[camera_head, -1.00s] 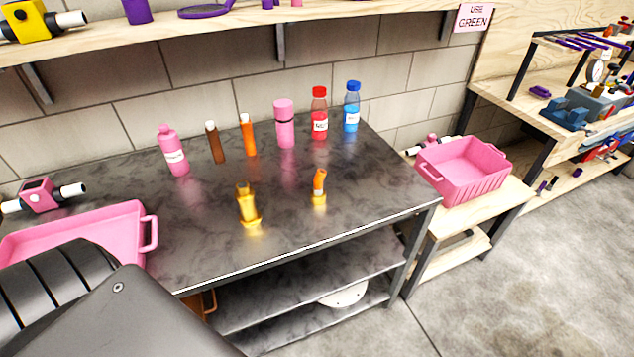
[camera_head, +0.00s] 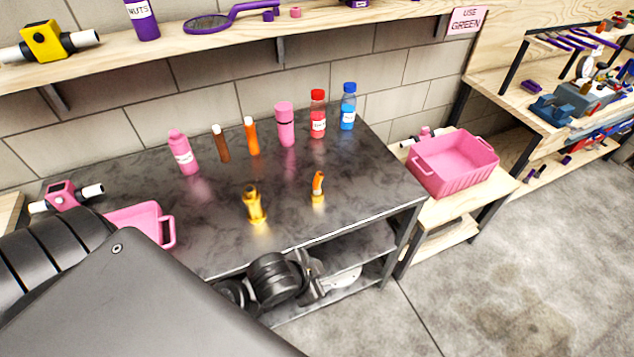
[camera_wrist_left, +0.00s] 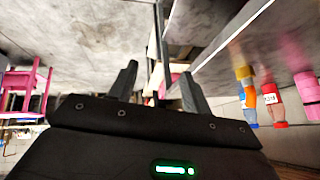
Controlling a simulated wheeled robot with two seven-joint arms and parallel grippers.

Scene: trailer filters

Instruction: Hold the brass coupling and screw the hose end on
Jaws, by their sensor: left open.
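The brass coupling (camera_head: 254,206) stands on the dark metal table (camera_head: 225,235), near its front middle. The hose end (camera_head: 317,190), orange with a brass-coloured foot, stands a short way to its right. My left gripper (camera_head: 316,277) is in front of the table's front edge, apart from both pieces, and looks empty. In the left wrist view its two fingers (camera_wrist_left: 158,85) are spread with nothing between them. A yellow and orange piece shows at the right of that view, but I cannot tell which one it is. My right gripper is not in view.
Several bottles and tubes, including a pink bottle (camera_head: 183,153) and a red-capped bottle (camera_head: 318,115), stand along the table's back. A pink tray (camera_head: 137,216) lies at the left. A pink crate (camera_head: 455,166) sits on the right side table. The table's right front is clear.

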